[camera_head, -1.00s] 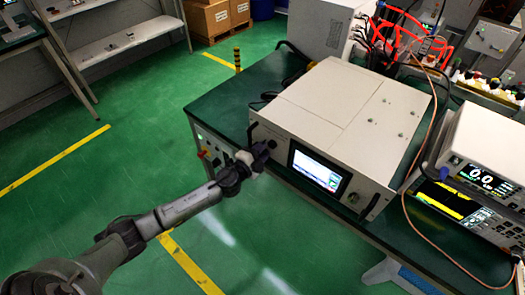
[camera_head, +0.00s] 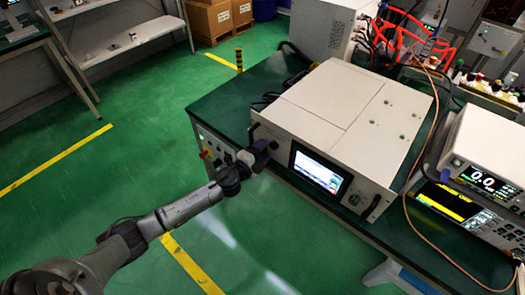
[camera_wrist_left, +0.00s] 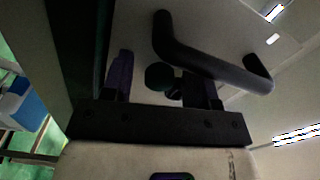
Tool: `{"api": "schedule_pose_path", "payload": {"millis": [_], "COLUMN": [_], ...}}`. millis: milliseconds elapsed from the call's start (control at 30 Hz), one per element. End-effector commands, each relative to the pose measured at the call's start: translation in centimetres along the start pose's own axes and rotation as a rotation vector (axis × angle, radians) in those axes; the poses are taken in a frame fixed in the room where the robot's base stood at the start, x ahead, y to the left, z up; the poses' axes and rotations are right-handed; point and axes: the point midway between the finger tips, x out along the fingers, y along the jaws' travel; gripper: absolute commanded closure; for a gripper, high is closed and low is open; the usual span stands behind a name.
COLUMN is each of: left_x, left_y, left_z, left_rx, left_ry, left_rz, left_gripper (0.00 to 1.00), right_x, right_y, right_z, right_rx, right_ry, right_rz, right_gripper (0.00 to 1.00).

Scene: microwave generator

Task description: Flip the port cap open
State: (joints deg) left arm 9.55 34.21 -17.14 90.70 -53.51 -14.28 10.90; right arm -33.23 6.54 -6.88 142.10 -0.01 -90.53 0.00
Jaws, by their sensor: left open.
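The generator (camera_head: 345,115) is a pale box with a lit screen on its front, standing on the green bench. My left gripper (camera_head: 267,147) is at the left end of its front panel. In the left wrist view, my left gripper (camera_wrist_left: 163,88) is open, with its two dark fingers apart. A small round dark-green cap (camera_wrist_left: 158,76) shows between the fingers, close to the right one. Another small dark part beside it is partly hidden by that finger. I cannot tell whether either finger touches the cap. My right gripper is not in view.
A black bar handle (camera_wrist_left: 205,62) stands out from the panel close beside the right finger. The bench (camera_head: 225,108) has clear room left of the generator. Stacked instruments (camera_head: 480,170) and a loose orange cable stand to the right.

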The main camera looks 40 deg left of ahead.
Motion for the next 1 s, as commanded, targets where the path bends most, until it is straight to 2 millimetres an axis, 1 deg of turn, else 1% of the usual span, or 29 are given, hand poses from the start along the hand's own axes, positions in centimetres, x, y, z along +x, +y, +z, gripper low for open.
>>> {"api": "schedule_pose_path", "payload": {"millis": [133,267,700,900,1000], "left_x": [-0.3,-1.4,-9.3,-12.0,-12.9], "left_y": [0.0,0.1,0.1,0.1,0.1], "left_z": [0.0,0.0,-0.1,0.0,-0.1], "left_rx": [-0.001,-0.001,-0.003,-0.002,-0.001], "left_ry": [0.0,0.0,0.0,-0.001,0.0], "left_rz": [0.0,0.002,0.002,0.001,0.001], "left_gripper": [0.46,0.46,0.46,0.46,0.46], "right_x": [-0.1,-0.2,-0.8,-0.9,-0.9], "right_y": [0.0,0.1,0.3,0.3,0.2], "right_z": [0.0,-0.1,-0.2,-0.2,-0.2], "right_rx": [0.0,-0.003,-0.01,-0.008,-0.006], "right_ry": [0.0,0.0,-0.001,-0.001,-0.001], "right_rz": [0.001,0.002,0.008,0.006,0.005], "right_gripper": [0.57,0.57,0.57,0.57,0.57]}}
